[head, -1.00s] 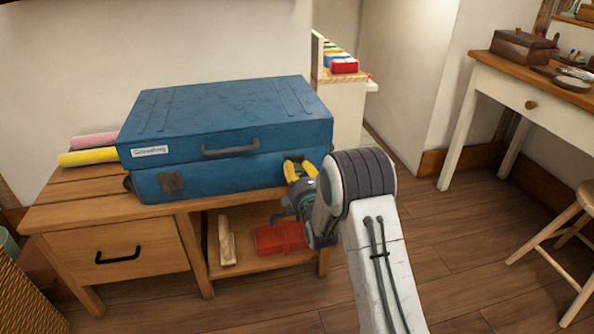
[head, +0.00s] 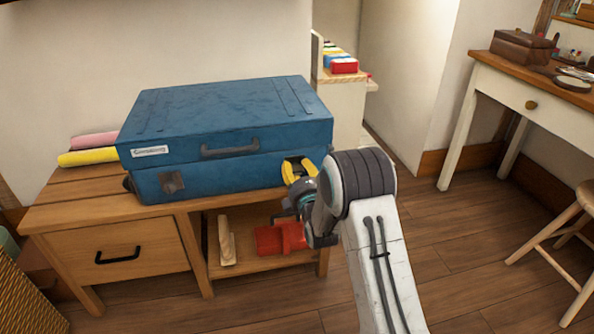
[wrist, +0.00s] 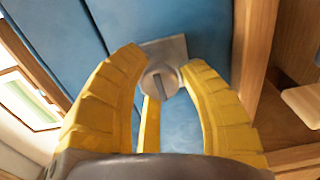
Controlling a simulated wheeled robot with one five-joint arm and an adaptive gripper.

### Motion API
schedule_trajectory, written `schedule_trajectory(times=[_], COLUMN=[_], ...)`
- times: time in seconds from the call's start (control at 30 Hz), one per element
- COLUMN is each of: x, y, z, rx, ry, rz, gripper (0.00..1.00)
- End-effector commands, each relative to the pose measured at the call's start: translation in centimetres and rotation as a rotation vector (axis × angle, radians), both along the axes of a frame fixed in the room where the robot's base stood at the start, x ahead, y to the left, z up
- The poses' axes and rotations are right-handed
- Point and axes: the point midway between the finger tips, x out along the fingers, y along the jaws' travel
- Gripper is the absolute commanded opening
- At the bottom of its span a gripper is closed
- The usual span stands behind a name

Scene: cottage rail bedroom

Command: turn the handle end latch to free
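A blue case (head: 225,130) lies on the wooden bench, its dark handle (head: 230,149) on the front. The wrist view shows a grey metal latch (wrist: 161,76), a round slotted knob on a plate on the blue side. The slot runs roughly upright in that view. My gripper (head: 301,161) is at the right part of the case's front. In the head view my gripper hides this latch. Another latch (head: 172,182) shows at the front left.
The wooden bench (head: 120,222) holds the case, with yellow and pink rolls (head: 88,158) behind its left end. A red object (head: 282,238) and a wooden piece (head: 226,242) lie on its lower shelf. Open floor (head: 460,255) lies to the right, before a stool (head: 580,225).

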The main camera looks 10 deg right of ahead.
Motion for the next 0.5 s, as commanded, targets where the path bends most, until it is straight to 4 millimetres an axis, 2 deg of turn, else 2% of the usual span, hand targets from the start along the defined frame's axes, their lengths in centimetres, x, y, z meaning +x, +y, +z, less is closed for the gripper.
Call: schedule_trajectory(times=[0.03, 0.23, 0.5], x=[0.0, -0.01, -0.09], y=[-0.01, 0.0, 0.01], z=[0.02, -0.02, -0.06], rx=[0.0, 0.001, 0.001], ry=[0.0, 0.001, 0.002], rz=[0.0, 0.0, 0.0], gripper=[0.4, 0.57, 0.57])
